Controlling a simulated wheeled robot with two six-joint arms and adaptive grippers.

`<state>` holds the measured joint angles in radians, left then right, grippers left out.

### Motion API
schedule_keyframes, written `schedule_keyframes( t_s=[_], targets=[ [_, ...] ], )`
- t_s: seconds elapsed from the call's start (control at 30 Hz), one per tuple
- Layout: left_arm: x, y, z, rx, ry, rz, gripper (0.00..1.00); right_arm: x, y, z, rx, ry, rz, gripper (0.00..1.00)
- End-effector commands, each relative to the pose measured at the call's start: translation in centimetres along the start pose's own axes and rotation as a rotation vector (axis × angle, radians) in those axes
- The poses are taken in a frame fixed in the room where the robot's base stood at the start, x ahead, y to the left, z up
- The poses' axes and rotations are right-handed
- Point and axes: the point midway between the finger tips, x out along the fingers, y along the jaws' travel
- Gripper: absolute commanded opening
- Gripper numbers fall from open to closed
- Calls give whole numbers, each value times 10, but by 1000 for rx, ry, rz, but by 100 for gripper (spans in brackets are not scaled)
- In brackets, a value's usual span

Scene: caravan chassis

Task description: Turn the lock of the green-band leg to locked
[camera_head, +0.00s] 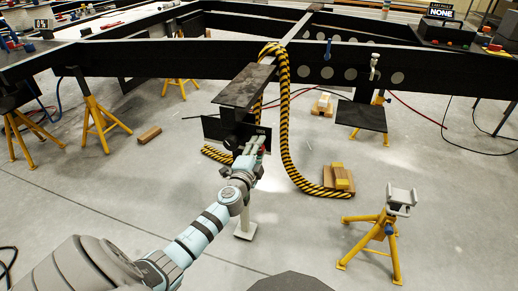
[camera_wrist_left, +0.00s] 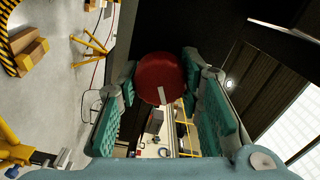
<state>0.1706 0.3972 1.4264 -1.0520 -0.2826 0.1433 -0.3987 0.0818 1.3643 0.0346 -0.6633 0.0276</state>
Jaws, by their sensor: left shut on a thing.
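A round red lock knob (camera_wrist_left: 160,72) with a pale line mark on its lower part sits between the green-padded fingers of my left gripper (camera_wrist_left: 159,62) in the left wrist view. The gripper is shut on it. In the head view the left gripper (camera_head: 257,142) reaches the leg under the dark chassis beam; the knob is mostly hidden by the fingers. The leg's pale lower post and foot (camera_head: 245,228) stand upright on the floor below. No green band can be made out. My right gripper is not in view.
A dark plate (camera_head: 246,85) lies just above the gripper. A black-yellow striped hose (camera_head: 286,130) hangs to its right. Yellow stands (camera_head: 100,122) are at left, another yellow stand (camera_head: 388,235) at right. A second leg with a dark plate (camera_head: 362,116) is further right.

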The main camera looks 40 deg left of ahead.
Motion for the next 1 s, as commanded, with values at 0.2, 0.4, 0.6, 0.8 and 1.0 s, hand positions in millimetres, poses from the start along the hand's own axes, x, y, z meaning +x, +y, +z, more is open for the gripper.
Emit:
schedule_keyframes(
  t_s=[0.2, 0.4, 0.6, 0.8, 1.0],
  targets=[
    [-1, 2, 0, 190, 0, 4, 6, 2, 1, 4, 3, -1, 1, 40],
    [-1, 3, 0, 336, 1, 3, 6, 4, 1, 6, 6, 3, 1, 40],
    [-1, 3, 0, 432, 1, 3, 6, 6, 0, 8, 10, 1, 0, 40],
    [-1, 4, 0, 478, 1, 4, 6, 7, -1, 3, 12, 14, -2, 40],
    [-1, 4, 0, 489, 1, 4, 6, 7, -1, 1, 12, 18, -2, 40]
  ],
)
